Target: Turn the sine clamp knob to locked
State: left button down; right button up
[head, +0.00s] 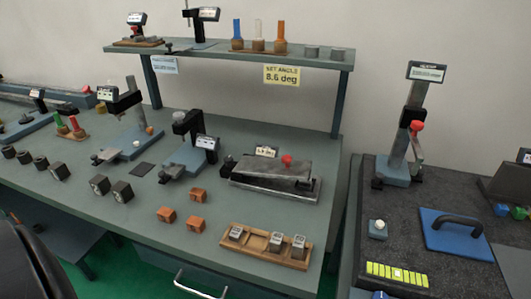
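A sine plate (272,176) sits near the right end of the green-grey workbench, a grey metal block on a dark, wider base. A red knob (287,160) stands up from its top, right of the middle; I take it as the sine clamp knob. The knob is too small to tell which way it is turned. A small display or tag (266,151) stands behind the plate, its text too small to read surely. Neither gripper shows in the head view, and nothing touches the knob.
A wooden tray (228,243) with metal blocks lies in front of the plate. Orange blocks (166,214) lie left of it. A gauge stand (187,157) is left of the plate. A shelf (300,54) with a yellow "SET ANGLE 8.6 deg" sign (281,76) rises behind.

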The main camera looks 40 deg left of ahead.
aim_at(227, 160)
jog(key=u, duration=1.45)
